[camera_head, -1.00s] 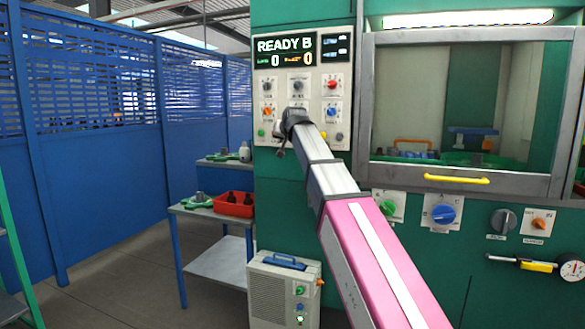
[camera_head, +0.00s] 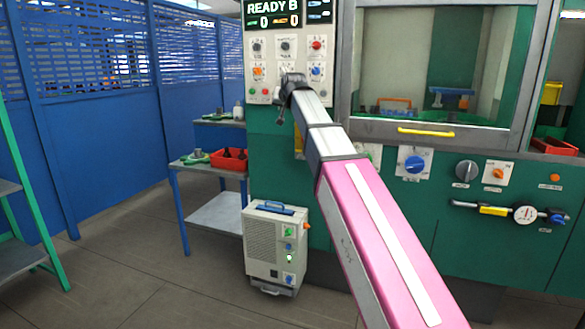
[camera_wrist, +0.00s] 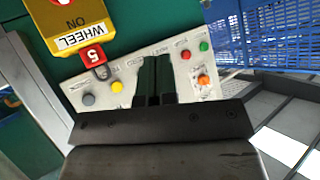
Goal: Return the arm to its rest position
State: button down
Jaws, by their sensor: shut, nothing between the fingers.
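My gripper (camera_head: 282,104) is at the end of my outstretched pink and silver arm, in front of the control panel (camera_head: 273,47) of the green machine. The wrist view shows its two dark fingers (camera_wrist: 156,82) side by side and shut, with nothing between them. Behind them in that view is a pale panel with several coloured buttons and knobs. I cannot tell whether the fingertips touch anything.
The machine's window has a yellow handle (camera_head: 425,132). A grey box unit (camera_head: 268,248) stands on the floor. Blue partitions (camera_head: 100,110) stand left. Floor between is clear.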

jog(key=s+d+f+g+h, duration=0.1)
jog(key=s+d+f+g, duration=0.2)
jog(key=f, duration=0.9)
jog(key=s+d+f+h, duration=0.1)
jog(key=s+d+f, duration=0.3)
jog(key=f, duration=0.7)
jog(key=s+d+f+g, duration=0.2)
jog(key=d+f, duration=0.4)
jog(key=f, duration=0.6)
jog(key=s+d+f+g, duration=0.3)
jog(key=s+d+f, duration=0.2)
jog(key=s+f, duration=0.6)
jog(key=s+d+f+g+h, duration=0.1)
jog(key=s+d+f+g, duration=0.2)
jog(key=s+f, duration=0.8)
jog(key=shift+s+d+f+m, duration=0.4)
jog(key=shift+d+f, duration=0.2)
jog(key=shift+d, duration=0.35)
